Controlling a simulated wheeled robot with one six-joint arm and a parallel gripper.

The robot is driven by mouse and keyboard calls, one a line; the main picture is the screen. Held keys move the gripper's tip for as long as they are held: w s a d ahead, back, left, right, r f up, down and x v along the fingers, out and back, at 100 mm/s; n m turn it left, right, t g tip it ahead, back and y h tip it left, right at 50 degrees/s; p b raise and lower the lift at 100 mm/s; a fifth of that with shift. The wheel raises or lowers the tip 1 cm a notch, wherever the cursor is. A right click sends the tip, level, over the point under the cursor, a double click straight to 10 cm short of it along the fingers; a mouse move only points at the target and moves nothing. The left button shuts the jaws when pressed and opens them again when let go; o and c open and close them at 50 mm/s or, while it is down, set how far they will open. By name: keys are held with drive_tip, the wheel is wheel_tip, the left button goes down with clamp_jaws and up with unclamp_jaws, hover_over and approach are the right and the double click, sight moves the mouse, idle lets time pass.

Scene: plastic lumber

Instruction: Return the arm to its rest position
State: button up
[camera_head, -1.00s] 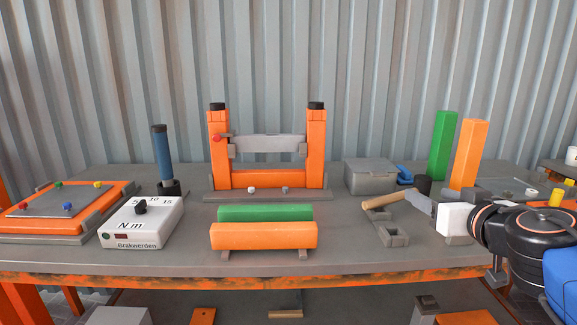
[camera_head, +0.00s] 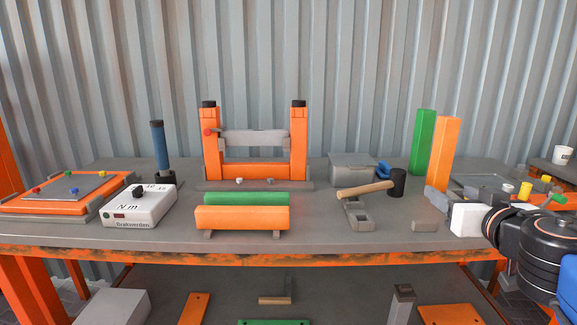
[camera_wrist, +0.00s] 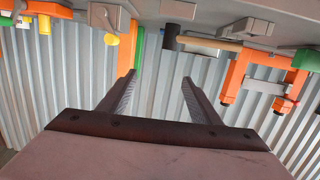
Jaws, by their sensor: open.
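My arm shows at the right edge of the head view, with its white wrist part (camera_head: 468,219) over the right end of the workbench (camera_head: 330,240). The fingertips are hard to make out there. In the wrist view my gripper (camera_wrist: 157,82) has its two dark fingers spread apart, with nothing between them. That view appears upside down, with the bench along the top and the corrugated wall below. A mallet (camera_head: 368,190) with a wooden handle and black head lies on a grey holder, left of my arm and apart from it.
A green post (camera_head: 422,142) and an orange post (camera_head: 442,153) stand behind my wrist. An orange frame (camera_head: 211,146) stands mid-bench, behind green (camera_head: 247,199) and orange bars (camera_head: 242,218). A white torque box (camera_head: 139,207) is at left. The front middle is clear.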

drive_tip(key=s+d+f+m+g+h, duration=0.35)
drive_tip(key=s+d+f+g, duration=0.2)
drive_tip(key=f, duration=0.45)
drive_tip(key=s+a+f+n+g+y, duration=0.4)
drive_tip(key=s+a+f, duration=0.5)
drive_tip(key=f, duration=0.3)
drive_tip(key=shift+a+g+y, duration=0.45)
drive_tip(key=shift+a+g, duration=0.2)
drive_tip(key=shift+g, duration=0.3)
